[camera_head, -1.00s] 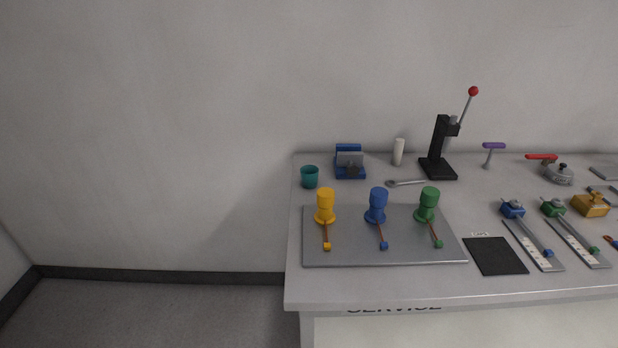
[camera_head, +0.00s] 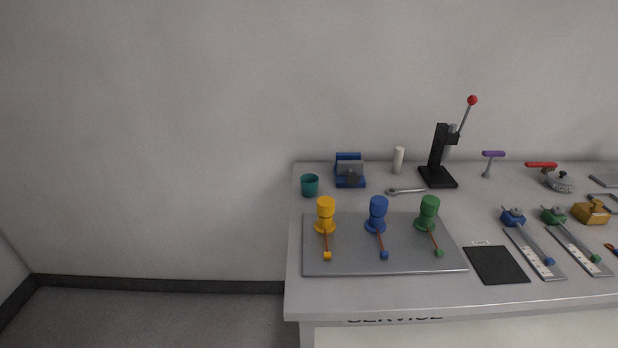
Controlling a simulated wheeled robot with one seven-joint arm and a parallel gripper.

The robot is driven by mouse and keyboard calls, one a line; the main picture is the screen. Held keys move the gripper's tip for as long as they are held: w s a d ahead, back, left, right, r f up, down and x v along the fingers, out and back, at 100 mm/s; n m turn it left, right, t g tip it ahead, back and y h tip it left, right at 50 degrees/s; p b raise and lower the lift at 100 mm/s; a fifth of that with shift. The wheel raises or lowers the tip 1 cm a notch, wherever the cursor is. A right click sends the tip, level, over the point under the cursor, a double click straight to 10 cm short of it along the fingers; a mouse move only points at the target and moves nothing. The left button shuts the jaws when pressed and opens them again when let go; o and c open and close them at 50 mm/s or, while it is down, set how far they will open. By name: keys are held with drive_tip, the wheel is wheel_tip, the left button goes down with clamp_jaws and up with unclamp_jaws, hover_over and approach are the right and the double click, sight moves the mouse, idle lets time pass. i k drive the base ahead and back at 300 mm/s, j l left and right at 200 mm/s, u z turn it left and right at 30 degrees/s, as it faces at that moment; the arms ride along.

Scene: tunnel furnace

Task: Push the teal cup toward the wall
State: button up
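The teal cup (camera_head: 310,186) stands upright near the left back part of the grey service table (camera_head: 300,297). It is close to the table's left edge, with a strip of tabletop between it and the back edge. The pale wall (camera_head: 200,120) rises behind the table. A blue vise (camera_head: 349,171) stands just right of the cup, apart from it. My gripper is not in view.
A grey plate (camera_head: 432,262) with yellow, blue and green knobbed parts lies in front of the cup. A wrench (camera_head: 405,190), a white cylinder (camera_head: 398,160) and a black lever press (camera_head: 438,158) stand or lie farther right. Open floor (camera_head: 150,320) lies left of the table.

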sight(310, 186)
drive_tip(key=i+j, duration=0.25)
drive_tip(key=j, duration=0.2)
drive_tip(key=i+j, duration=0.2)
drive_tip(key=j, duration=0.2)
drive_tip(key=i+j, duration=0.25)
drive_tip(key=j, duration=0.2)
drive_tip(key=i+j, duration=0.25)
drive_tip(key=j, duration=0.2)
drive_tip(key=i+j+z, duration=0.1)
drive_tip(key=j, duration=0.3)
drive_tip(key=i+j, duration=0.55)
drive_tip(key=j, duration=0.35)
drive_tip(key=i+j, duration=0.2)
drive_tip(key=j, duration=0.25)
